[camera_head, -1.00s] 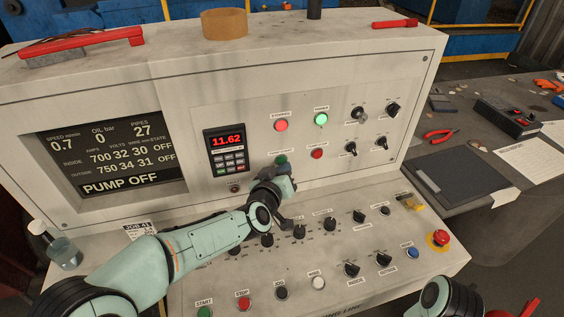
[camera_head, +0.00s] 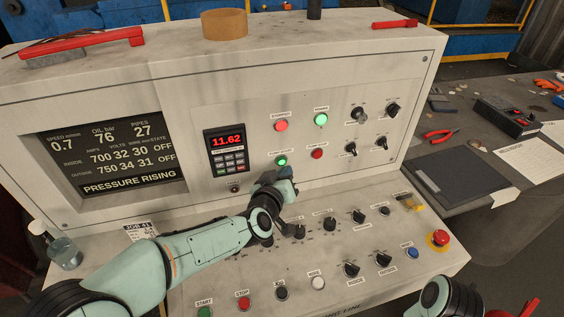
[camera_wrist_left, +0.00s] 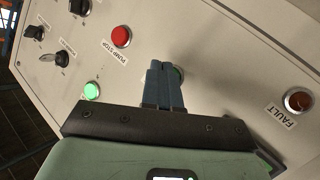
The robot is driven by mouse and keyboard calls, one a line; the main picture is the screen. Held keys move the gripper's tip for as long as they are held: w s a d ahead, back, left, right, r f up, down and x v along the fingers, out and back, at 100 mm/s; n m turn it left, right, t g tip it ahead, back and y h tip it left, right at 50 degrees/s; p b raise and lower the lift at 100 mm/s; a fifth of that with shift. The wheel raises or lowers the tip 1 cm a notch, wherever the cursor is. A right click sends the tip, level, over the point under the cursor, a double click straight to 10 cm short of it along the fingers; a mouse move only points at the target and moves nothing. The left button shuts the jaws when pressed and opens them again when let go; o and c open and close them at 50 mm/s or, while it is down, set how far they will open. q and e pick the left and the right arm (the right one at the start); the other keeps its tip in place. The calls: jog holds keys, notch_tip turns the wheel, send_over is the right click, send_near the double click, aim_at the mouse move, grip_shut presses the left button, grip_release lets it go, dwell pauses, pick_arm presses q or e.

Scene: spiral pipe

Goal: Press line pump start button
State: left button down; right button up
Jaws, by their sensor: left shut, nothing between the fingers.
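The green pump start button (camera_head: 281,161) glows on the upright panel, below the red lamp and left of the red pump stop button (camera_head: 317,153). My left gripper (camera_head: 284,174) is shut and empty, just below the pump start button and in front of the panel. In the left wrist view the closed fingers (camera_wrist_left: 163,84) point at the panel and mostly hide the green button (camera_wrist_left: 178,73). Whether they touch it I cannot tell. The screen (camera_head: 112,160) reads PRESSURE RISING, with oil at 76 bar. My right gripper is out of view.
Knobs and buttons cover the sloping desk under my left arm, with a red emergency stop (camera_head: 438,238) at its right. A keypad display (camera_head: 227,149) sits left of the gripper. A bottle (camera_head: 62,248) stands at the left.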

pick_arm(q)
jog(key=s, duration=0.1)
jog(key=s+d, duration=0.1)
jog(key=s, duration=0.2)
jog(key=shift+s+d, duration=0.3)
jog(key=shift+s, duration=0.1)
jog(key=shift+f, duration=0.1)
dwell(0.8)
